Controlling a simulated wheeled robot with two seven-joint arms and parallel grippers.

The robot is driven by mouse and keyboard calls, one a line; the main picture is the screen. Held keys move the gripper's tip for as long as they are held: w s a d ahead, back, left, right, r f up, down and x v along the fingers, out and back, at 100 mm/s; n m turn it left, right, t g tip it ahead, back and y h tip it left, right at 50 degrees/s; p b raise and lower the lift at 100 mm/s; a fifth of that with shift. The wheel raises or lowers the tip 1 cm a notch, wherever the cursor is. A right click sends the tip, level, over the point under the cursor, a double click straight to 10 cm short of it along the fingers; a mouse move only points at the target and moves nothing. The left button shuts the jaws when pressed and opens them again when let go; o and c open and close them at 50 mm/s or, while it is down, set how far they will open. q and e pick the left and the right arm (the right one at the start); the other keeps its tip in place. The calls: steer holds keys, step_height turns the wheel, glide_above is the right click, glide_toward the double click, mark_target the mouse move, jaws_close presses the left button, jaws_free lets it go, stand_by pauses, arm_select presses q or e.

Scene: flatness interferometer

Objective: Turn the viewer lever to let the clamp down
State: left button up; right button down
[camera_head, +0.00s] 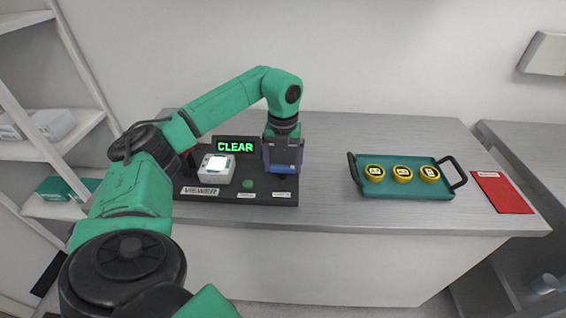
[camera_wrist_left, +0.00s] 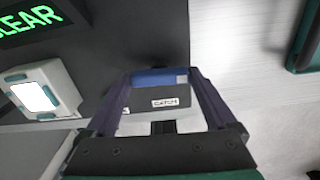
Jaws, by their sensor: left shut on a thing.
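The viewer (camera_head: 220,192) is a dark board on the grey table. It carries a lit sign (camera_head: 235,147) reading CLEAR in green, a white block (camera_head: 216,167) with a bright window and a green button (camera_head: 248,184). My left gripper (camera_head: 283,168) is over the viewer's right end, pointing down. In the left wrist view its two fingers (camera_wrist_left: 160,82) are shut on a blue bar (camera_wrist_left: 158,76), which looks like the lever's handle. A small white label (camera_wrist_left: 165,102) lies beside the bar. The rest of the lever and the clamp are hidden or unclear. My right gripper is not in view.
A teal tray (camera_head: 400,192) with black handles stands to the right, holding yellow-rimmed round pieces (camera_head: 402,174). A red mat (camera_head: 502,192) lies at the table's right end. The table between viewer and tray is clear. Shelves (camera_head: 50,150) stand at left.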

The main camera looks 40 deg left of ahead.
arm_select(q)
steer(key=m+p, duration=0.1)
steer(key=m, duration=0.2)
steer(key=shift+r, duration=0.15)
steer(key=m+p, duration=0.1)
steer(key=m, duration=0.8)
steer(key=shift+w+m, duration=0.1)
steer(key=shift+m, duration=0.2)
steer(key=shift+m+p, duration=0.35)
steer(key=shift+m, duration=1.75)
